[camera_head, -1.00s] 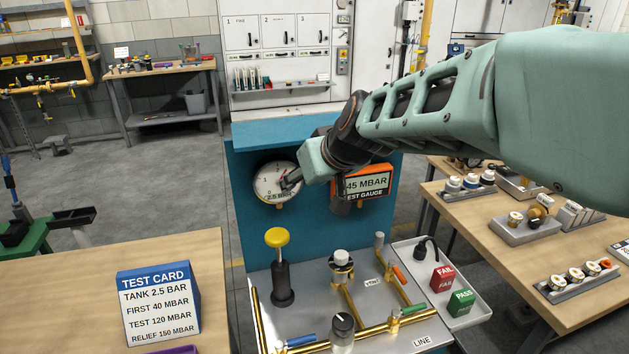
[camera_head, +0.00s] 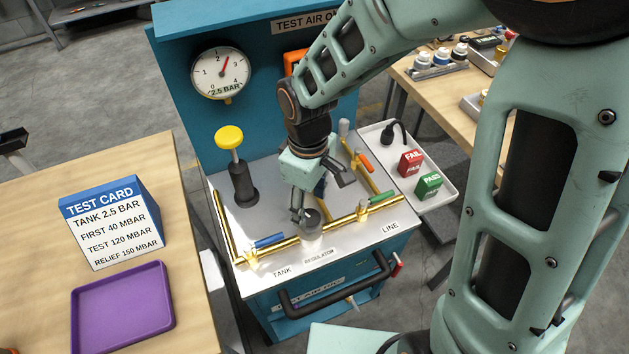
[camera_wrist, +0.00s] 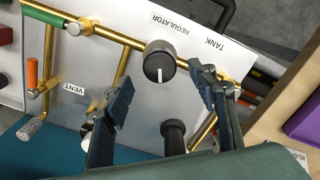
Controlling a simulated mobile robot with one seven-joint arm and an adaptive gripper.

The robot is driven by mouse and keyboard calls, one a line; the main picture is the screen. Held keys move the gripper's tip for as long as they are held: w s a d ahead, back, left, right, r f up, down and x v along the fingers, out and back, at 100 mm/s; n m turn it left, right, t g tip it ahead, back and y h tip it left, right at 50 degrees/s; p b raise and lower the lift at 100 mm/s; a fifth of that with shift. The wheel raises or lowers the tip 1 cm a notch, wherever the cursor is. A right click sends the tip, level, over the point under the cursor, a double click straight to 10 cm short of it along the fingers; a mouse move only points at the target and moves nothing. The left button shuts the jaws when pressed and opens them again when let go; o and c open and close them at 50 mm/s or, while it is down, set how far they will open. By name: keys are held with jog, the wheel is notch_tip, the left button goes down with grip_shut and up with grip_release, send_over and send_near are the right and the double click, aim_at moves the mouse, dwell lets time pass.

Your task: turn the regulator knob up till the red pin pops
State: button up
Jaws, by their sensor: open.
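The regulator knob (camera_head: 311,219) is a dark round knob on the bench's front brass pipe, above the REGULATOR label. In the wrist view the knob (camera_wrist: 159,61) shows a white mark pointing down the picture. My gripper (camera_head: 322,196) is open and points down just behind the knob. In the wrist view its fingertips (camera_wrist: 162,84) are spread to either side of the knob, with nothing between them. I cannot make out a red pin. The test gauge (camera_head: 291,64) is mostly hidden behind my arm; only an orange edge shows.
The tank gauge (camera_head: 220,73) has its needle up and right. A yellow-topped pump (camera_head: 229,138), blue valve handle (camera_head: 269,241), orange handle (camera_head: 366,163) and green handle (camera_head: 383,197) stand around. FAIL (camera_head: 411,163) and PASS (camera_head: 429,186) blocks lie in a right-hand tray.

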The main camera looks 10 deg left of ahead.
aim_at(310, 217)
notch_tip(310, 217, down, 6)
jog(key=shift+r, duration=0.15)
jog(key=shift+c, duration=0.3)
jog(key=c, duration=1.1)
jog(key=shift+m+b, duration=0.5)
jog(key=shift+b, duration=0.2)
jog(key=shift+m+b, duration=0.35)
jog(key=shift+m, duration=0.25)
jog(key=o, duration=1.2)
jog(key=shift+c, duration=0.2)
